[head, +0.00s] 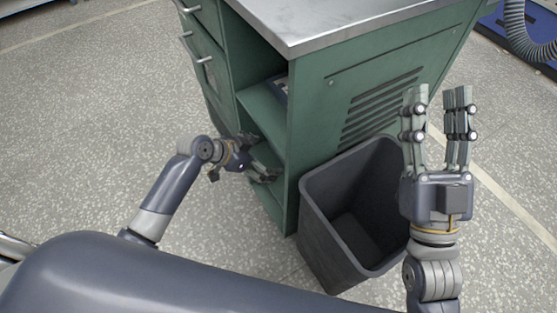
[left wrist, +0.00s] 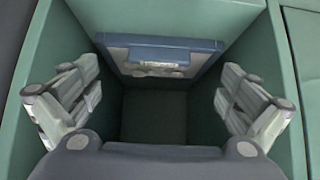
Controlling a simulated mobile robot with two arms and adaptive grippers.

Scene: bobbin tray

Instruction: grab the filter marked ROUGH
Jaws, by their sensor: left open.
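A blue-framed, filter-like panel (left wrist: 205,57) with a small pale label (left wrist: 157,64) is inside a green compartment in the left wrist view. The label's wording is too small to read. My left gripper (head: 262,158) reaches into the open shelf side of the green cabinet (head: 310,130). In the left wrist view its fingers are spread wide, with the panel beyond and between them, and nothing is held. My right gripper (head: 438,105) points upward above the bin's right side, its fingers apart and empty.
A dark open bin (head: 325,240) stands against the cabinet's vented side and looks empty. A partly hidden grey-blue item (head: 281,88) lies on a higher shelf. Compartment walls (left wrist: 272,70) flank my left fingers closely. Speckled floor at left is clear.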

